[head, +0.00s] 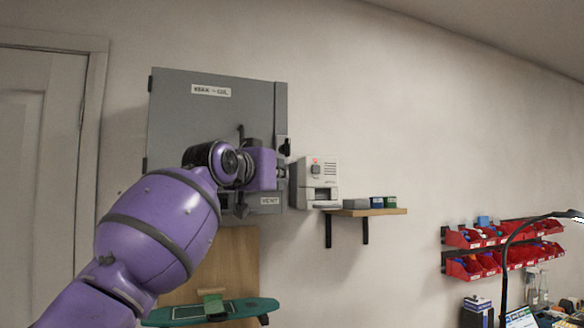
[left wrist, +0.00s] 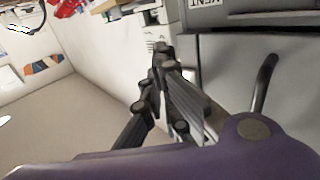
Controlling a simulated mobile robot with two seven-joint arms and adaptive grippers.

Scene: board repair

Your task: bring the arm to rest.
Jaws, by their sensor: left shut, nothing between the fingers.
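My left arm comes in from the lower left of the head view and reaches up in front of a grey wall cabinet (head: 205,120). My left gripper (head: 284,171) is mostly hidden behind its purple wrist there, at the cabinet's lower right. In the left wrist view the dark fingers of my left gripper (left wrist: 162,52) are together, with nothing held. They are beside the grey cabinet face (left wrist: 225,60), which has a dark bar handle (left wrist: 265,82). I cannot tell how wide the gap to the cabinet is. My right gripper is in neither view.
A white device (head: 318,183) stands right of the cabinet, beside a wooden shelf (head: 375,212) with small boxes. A green skateboard (head: 235,309) is below. Red bins (head: 480,265) hang on the right wall above a cluttered bench with a lamp (head: 515,235). Wall between is bare.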

